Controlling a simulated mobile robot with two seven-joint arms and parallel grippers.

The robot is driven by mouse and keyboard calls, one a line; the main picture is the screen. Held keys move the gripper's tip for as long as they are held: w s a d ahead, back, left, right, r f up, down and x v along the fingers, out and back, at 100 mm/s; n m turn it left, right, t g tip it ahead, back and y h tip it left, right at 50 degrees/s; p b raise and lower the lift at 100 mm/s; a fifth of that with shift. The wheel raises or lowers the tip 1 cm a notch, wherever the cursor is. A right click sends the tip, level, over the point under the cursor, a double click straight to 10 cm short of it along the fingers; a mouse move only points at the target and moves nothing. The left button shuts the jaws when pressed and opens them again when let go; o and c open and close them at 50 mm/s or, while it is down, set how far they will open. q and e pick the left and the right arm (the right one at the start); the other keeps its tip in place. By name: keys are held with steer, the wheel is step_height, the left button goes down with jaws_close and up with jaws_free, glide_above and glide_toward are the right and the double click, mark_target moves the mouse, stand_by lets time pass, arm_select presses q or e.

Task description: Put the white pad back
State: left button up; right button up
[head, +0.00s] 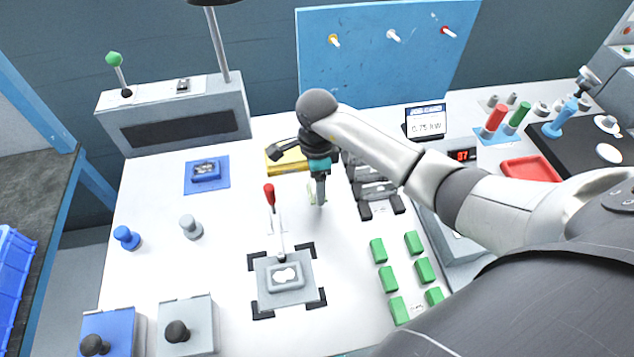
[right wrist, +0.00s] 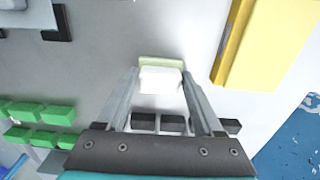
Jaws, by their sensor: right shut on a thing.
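My right gripper (head: 318,204) reaches down over the middle of the white bench, between the yellow block and the grey fixture. In the right wrist view its two fingers (right wrist: 165,92) are shut on the white pad (right wrist: 160,80). A pale green strip (right wrist: 160,63) lies along the pad's far edge. In the head view the fingers mostly hide the pad, and only a pale greenish edge (head: 311,190) shows beside them. I cannot tell whether the pad touches the bench. My left gripper is not in view.
A grey fixture (head: 263,293) with a red-handled lever (head: 270,196) stands in front. A yellow block (head: 286,161) is behind the gripper, black holders (head: 374,189) and several green blocks (head: 388,279) to its right. Bare bench (head: 225,255) lies to the left.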

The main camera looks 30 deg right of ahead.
steer(key=o, duration=1.2)
steer(key=shift+f, duration=0.1)
steer(key=shift+r, duration=0.25)
step_height(320, 180, up, 12)
steer(key=p, duration=0.2)
steer(key=shift+f, duration=0.1)
